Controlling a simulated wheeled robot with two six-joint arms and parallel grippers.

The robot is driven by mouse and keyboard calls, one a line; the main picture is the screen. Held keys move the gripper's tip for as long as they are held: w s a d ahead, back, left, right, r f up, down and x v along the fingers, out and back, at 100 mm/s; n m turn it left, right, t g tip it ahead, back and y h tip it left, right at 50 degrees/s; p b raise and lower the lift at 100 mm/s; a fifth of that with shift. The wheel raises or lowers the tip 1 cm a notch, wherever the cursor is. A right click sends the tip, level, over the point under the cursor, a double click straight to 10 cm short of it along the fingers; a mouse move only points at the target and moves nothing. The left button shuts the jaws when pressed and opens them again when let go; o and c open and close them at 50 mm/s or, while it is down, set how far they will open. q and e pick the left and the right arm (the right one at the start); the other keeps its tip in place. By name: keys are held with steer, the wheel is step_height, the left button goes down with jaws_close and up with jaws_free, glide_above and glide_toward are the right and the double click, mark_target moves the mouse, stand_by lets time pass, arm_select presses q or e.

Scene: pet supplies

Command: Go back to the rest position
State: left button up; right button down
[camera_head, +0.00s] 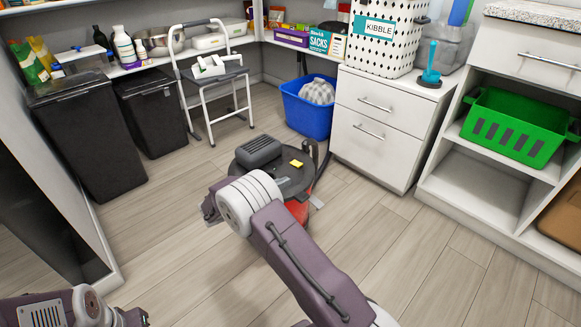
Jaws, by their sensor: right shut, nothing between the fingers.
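My right arm comes in from the bottom and reaches up and left over the floor. Its gripper (209,207) is at the far end, mostly hidden behind the pale ribbed wrist joint. It is shut and empty, above the floor and touching nothing that I can see. Part of my left arm shows in the bottom left corner. Its gripper fingers do not show.
A red vacuum with a dark lid (300,182) stands just behind my right wrist. Two black bins (90,135) and a step stool (215,95) stand left. A blue tub (305,112), white drawers (385,120) and a green basket (515,125) are right. Front floor is clear.

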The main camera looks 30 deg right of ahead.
arm_select(q)
steer(key=shift+r+p, duration=0.45)
steer(key=shift+r, duration=0.45)
arm_select(e)
steer(key=v, duration=0.3)
steer(key=shift+s+a+r, duration=0.1)
steer(key=shift+s+a, duration=0.05)
